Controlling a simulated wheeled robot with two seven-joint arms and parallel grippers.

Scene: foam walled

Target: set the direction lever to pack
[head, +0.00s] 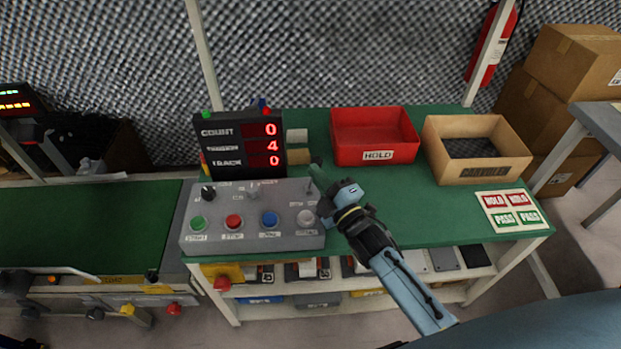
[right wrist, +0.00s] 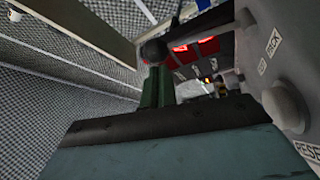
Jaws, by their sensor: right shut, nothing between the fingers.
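The grey control panel (head: 255,241) stands at the front left of the green bench. A small lever (head: 309,186) stands at its upper right, above the grey button. My right gripper (head: 316,168) is shut and empty beside this lever, at the panel's right edge. In the right wrist view, its green fingers (right wrist: 156,90) are together. A dark round knob (right wrist: 153,50) shows just beyond their tips; whether they touch it I cannot tell. A PACK label (right wrist: 273,45) shows on the panel there. The lever's exact setting is unclear. My left gripper is not in view.
A black counter display (head: 238,145) stands behind the panel. A red HOLD bin (head: 375,155) and a tan bin (head: 440,160) stand on the bench to the right. Green, red, blue and grey buttons line the panel's front.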

